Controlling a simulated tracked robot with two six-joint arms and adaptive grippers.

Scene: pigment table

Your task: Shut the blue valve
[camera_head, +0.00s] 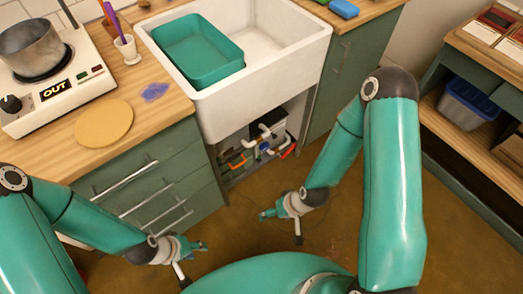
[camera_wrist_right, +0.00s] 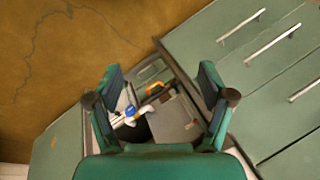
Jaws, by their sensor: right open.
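The blue valve (camera_head: 264,147) sits among white pipes (camera_head: 262,133) in the open cupboard under the sink. It is small, and its handle position is hard to tell. In the right wrist view the blue valve (camera_wrist_right: 130,111) shows between my fingers, farther away. My right gripper (camera_head: 265,213) is open and empty, in front of the cupboard and apart from the valve; its two fingers (camera_wrist_right: 160,78) frame the opening in the wrist view. My left gripper (camera_head: 198,246) is near the drawers, away from the valve; its jaws are too small to judge.
An orange handle (camera_head: 238,162) and a red part (camera_head: 289,150) flank the valve. The white sink (camera_head: 283,62) with a teal basin (camera_head: 195,50) is above. Green drawers (camera_head: 150,190) stand left of the opening. The brown floor (camera_head: 250,235) before it is clear.

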